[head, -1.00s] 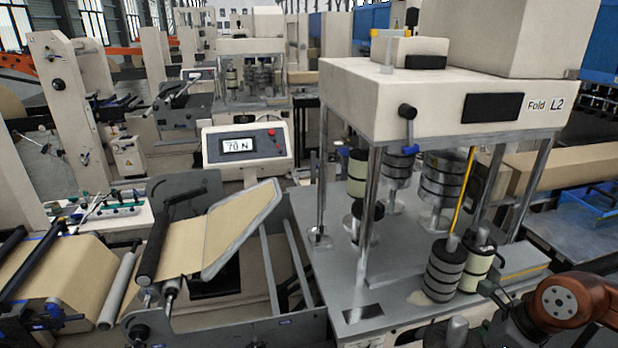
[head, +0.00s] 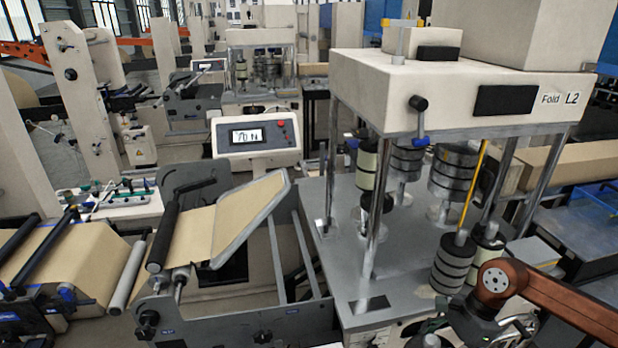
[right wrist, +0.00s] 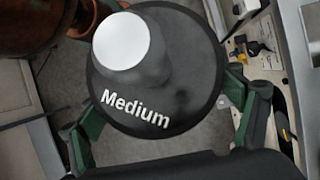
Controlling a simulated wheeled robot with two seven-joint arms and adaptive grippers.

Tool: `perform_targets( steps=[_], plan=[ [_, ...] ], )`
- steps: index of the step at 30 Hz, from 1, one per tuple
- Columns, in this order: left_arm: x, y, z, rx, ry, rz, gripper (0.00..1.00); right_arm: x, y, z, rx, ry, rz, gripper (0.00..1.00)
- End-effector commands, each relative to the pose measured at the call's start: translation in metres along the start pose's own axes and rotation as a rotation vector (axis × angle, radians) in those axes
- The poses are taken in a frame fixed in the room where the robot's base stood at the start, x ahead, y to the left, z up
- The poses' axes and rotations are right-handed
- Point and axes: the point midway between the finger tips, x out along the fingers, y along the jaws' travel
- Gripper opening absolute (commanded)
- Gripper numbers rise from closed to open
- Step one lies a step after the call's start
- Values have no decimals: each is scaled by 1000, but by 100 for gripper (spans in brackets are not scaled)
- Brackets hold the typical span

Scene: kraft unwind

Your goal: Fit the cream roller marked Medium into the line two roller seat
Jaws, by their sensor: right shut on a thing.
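In the right wrist view the roller marked Medium (right wrist: 175,75) shows its dark round top, white lettering and pale end knob. The green fingers of my right gripper (right wrist: 162,122) are shut around its sides. Its side colour is hidden there. I cannot tell which spot is the seat. My left gripper is out of view.
A dark ringed roller (head: 452,268) and another cream roller (head: 487,247) stand on the deck's front right, close to my right arm. Steel posts (head: 374,225) and a yellow rod (head: 474,185) rise from the deck. The deck's front left (head: 350,270) is clear.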

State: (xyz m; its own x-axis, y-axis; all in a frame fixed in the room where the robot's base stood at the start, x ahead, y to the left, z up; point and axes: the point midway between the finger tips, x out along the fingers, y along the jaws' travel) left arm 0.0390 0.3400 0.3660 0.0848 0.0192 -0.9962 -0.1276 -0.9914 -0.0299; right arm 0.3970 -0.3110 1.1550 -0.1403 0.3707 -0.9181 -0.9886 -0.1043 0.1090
Motion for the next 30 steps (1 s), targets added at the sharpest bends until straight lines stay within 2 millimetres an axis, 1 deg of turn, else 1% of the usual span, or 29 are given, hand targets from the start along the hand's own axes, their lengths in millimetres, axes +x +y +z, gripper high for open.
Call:
perform_targets(
  steps=[1, 9, 16, 18, 22, 25, 30],
  plan=[
    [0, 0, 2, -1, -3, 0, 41, 10, -6, 6, -87, 4, 34, 27],
    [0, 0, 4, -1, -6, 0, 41, 66, -27, 19, -574, 64, 236, 27],
    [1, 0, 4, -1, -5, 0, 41, 108, -41, 34, -1006, 118, 416, 27],
    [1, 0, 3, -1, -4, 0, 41, 117, -45, 38, -1117, 132, 462, 27],
    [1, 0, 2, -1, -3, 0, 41, 129, -50, 43, -1278, 152, 528, 27],
    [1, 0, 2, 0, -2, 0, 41, 134, -52, 45, -1350, 160, 558, 27],
    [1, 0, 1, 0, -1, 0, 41, 136, -53, 46, -1392, 162, 574, 27]
  ],
)
